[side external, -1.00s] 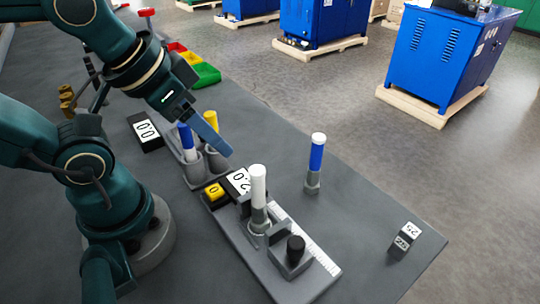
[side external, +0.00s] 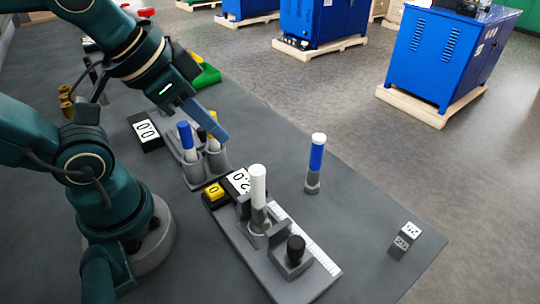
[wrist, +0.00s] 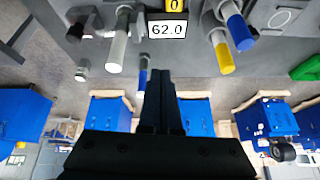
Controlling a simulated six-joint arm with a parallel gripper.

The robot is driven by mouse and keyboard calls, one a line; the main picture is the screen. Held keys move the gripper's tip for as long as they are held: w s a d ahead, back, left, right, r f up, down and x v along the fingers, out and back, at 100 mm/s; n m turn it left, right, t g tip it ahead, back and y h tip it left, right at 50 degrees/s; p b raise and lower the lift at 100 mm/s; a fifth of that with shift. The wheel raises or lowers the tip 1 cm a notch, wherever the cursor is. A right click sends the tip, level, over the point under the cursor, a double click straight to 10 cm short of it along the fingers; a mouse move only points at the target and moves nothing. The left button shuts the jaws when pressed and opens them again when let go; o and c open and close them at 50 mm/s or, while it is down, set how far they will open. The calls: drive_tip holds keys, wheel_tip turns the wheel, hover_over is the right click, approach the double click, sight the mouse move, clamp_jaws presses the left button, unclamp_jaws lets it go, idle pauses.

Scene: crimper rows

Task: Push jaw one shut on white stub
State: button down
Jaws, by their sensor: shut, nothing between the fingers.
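The white stub (side external: 258,186) stands upright in a grey holder on the grey crimper base (side external: 262,270). I cannot tell which is jaw one, nor whether either touches the stub. The stub also shows in the wrist view (wrist: 117,48). My gripper (side external: 221,133) is shut and empty, raised above the table to the upper left of the stub. Its fingers (wrist: 161,76) point forward in the wrist view.
A display (wrist: 167,29) reading 62.0 and a yellow button (side external: 214,191) adjoin the crimper. Blue (side external: 186,138) and yellow-topped sticks stand in holders behind. A blue-and-white stick (side external: 317,155) stands alone to the right. A small labelled block (side external: 404,240) lies near the table edge.

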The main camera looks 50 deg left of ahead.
drive_tip(key=w+d+r+m+h, duration=0.1)
drive_tip(key=w+d+r+m, duration=0.2)
drive_tip(key=m+g+h, duration=0.2)
drive_tip(key=m+g, duration=0.2)
drive_tip(key=m, duration=0.4)
hover_over(307, 260)
drive_tip(key=d, duration=0.1)
wheel_tip(307, 260, down, 3)
drive_tip(key=x, duration=1)
drive_tip(key=shift+w, duration=0.1)
drive_tip(key=shift+s+a+r, duration=0.2)
drive_tip(key=shift+a, duration=0.25)
drive_tip(key=shift+s+a, duration=0.35)
drive_tip(key=shift+a, duration=0.35)
drive_tip(key=shift+s+a, duration=0.35)
drive_tip(key=shift+a, duration=0.35)
drive_tip(key=shift+a, duration=1.85)
